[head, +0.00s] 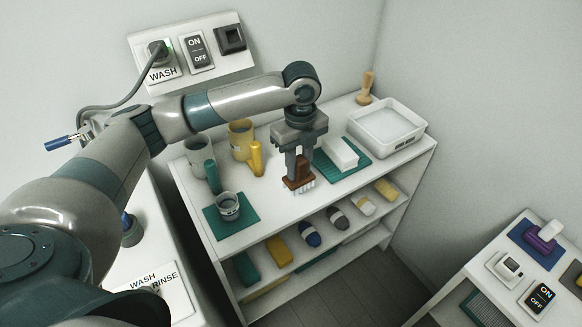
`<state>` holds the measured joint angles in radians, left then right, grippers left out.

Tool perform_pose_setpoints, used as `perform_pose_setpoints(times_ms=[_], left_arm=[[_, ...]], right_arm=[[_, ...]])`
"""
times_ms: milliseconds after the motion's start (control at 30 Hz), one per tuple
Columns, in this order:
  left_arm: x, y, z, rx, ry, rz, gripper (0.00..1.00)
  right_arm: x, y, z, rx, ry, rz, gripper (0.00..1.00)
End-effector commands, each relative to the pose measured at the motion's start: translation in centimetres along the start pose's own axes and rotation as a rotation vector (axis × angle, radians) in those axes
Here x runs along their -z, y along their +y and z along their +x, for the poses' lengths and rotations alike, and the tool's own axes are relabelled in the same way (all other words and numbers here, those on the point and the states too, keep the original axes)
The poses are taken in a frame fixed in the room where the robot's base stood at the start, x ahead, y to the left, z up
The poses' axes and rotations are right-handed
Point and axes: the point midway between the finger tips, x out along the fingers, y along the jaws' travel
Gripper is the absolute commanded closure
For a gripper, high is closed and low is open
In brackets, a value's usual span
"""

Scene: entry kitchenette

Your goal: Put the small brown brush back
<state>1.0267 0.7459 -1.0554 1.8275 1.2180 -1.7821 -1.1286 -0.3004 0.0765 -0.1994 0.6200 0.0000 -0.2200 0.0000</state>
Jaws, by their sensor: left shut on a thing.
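The small brown brush (300,184) has a brown back and pale bristles that point down. My left gripper (300,166) is shut on it from above. The brush is over the front part of the white shelf top (283,210), between a green mat with a small cup and a green mat with a white block. I cannot tell whether the bristles touch the shelf top. My right gripper is not in view.
Left of the brush are a small cup (228,206) on a green mat (246,222), a green-handled mug (204,160) and a yellow mug (242,143). Right are a white block (341,152), a white tray (386,127) and a wooden stamp-like tool (367,88). Several items lie on the shelf below.

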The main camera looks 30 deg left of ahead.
Motion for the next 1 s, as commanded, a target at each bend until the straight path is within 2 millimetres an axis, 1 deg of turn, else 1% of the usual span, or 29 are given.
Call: perform_pose_setpoints(times_ms=[33, 200, 300, 400, 533, 833, 933, 1000], left_arm=[[-1.0, -0.2, 0.3, -0.003, 0.001, -0.006, 1.00], [-4.0, -1.1, 2.2, -0.002, 0.000, -0.006, 1.00], [-5.2, -1.5, 3.0, -0.001, 0.000, -0.003, 1.00], [-5.9, -1.7, 3.6, 0.000, 0.000, -0.001, 1.00], [-6.2, -1.8, 3.9, 0.001, 0.000, 0.000, 1.00], [-6.2, -1.8, 4.0, 0.001, 0.000, 0.000, 1.00], [-6.2, -1.8, 4.5, 0.000, 0.001, -0.001, 1.00], [-6.2, -1.8, 5.3, -0.002, 0.001, -0.001, 1.00]], right_arm=[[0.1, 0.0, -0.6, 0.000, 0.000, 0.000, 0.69], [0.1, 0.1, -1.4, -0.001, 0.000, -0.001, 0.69], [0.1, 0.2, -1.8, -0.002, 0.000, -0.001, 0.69], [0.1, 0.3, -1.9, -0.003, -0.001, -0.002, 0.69], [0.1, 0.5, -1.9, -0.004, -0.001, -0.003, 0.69], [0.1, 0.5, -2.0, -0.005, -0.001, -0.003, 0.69], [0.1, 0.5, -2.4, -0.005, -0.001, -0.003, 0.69], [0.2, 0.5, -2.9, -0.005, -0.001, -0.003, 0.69]])
